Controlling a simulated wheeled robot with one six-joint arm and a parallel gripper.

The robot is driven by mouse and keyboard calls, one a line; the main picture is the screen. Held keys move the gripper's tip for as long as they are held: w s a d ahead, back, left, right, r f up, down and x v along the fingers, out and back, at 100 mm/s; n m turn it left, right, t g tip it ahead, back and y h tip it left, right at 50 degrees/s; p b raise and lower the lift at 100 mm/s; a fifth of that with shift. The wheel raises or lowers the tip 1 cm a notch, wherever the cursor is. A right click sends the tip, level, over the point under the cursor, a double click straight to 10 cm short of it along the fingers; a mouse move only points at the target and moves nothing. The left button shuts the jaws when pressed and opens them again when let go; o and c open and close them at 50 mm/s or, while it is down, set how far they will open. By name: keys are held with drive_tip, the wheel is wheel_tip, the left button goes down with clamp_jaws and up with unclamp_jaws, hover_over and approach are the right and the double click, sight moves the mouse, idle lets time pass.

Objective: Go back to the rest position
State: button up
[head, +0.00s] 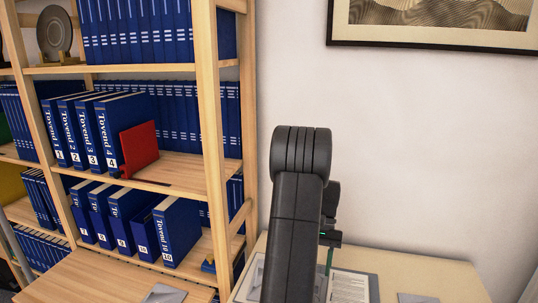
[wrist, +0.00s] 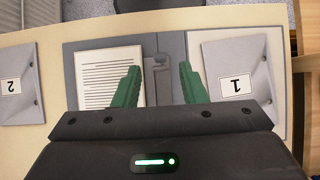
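My gripper (wrist: 158,86) shows in the wrist view with its two green fingers apart and nothing between them.
A framed print (head: 432,43) hangs on the wall.

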drive_tip(key=a+v, duration=0.1)
drive_tip(key=v, duration=0.4)
drive_tip(key=x, duration=0.9)
drive_tip(key=d+x, duration=0.1)
drive_tip(key=x, duration=0.4)
drive_tip(key=t+b, duration=0.2)
drive_tip(key=b, duration=0.1)
drive_tip(key=s+t+h+b, duration=0.1)
drive_tip(key=shift+a+f+t+b, duration=0.2)
drive_tip(key=shift+f+t+b, duration=0.1)
drive_tip(key=shift+f+b, duration=0.1)
drive_tip(key=t+b, duration=0.1)
drive_tip(key=b, duration=0.2)
drive_tip(key=s+t+b, duration=0.1)
drive_tip(key=b, duration=0.2)
drive_tip(key=shift+a+f+t+h, duration=0.15)
drive_tip(key=shift+f+t+h, duration=0.25)
wheel_tip(320, 180, up, 14)
drive_tip(key=p, duration=0.2)
drive_tip(key=shift+s, duration=0.1)
